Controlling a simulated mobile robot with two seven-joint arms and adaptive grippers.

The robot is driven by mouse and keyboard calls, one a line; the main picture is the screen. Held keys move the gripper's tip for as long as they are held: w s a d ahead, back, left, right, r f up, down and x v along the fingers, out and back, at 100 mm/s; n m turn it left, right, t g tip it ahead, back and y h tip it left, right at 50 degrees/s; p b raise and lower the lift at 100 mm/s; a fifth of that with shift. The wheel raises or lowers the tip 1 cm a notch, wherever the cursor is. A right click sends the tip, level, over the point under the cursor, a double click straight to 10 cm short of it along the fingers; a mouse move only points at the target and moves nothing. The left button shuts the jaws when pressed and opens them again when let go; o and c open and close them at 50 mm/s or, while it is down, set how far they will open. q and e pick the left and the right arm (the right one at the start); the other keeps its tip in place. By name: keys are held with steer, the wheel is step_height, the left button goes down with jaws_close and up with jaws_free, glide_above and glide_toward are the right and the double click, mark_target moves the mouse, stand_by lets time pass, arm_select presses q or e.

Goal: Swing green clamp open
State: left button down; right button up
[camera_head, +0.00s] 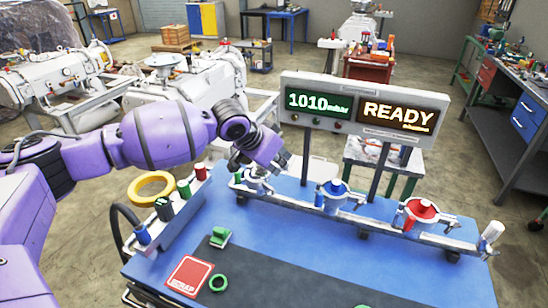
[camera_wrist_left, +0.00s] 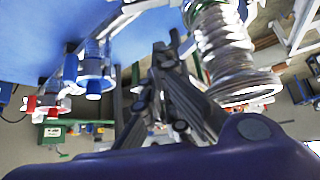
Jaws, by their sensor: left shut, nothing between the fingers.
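My left gripper (camera_head: 272,160), on the purple arm, is above the left end of the metal rail on the blue table. In the left wrist view its dark fingers (camera_wrist_left: 165,62) are shut with nothing between them, beside a ribbed metal bellows (camera_wrist_left: 222,45). The leftmost fitting (camera_head: 256,183) on the rail is just below the gripper and partly hidden by it. I cannot make out a green clamp on it or whether the fingers touch it. My right gripper is not in view.
A blue fitting (camera_head: 334,192) and a red fitting (camera_head: 421,210) sit farther right on the rail. A display panel (camera_head: 362,108) stands behind the rail.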

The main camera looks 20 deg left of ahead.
mark_target(254, 184)
arm_select(q)
steer(key=shift+s+a+f+p, duration=0.3)
steer(key=shift+s+f, duration=0.1)
steer(key=shift+f, duration=0.25)
steer(key=shift+s+a+f+p, duration=0.25)
steer(key=shift+s+f, duration=0.15)
steer(key=shift+f, duration=0.2)
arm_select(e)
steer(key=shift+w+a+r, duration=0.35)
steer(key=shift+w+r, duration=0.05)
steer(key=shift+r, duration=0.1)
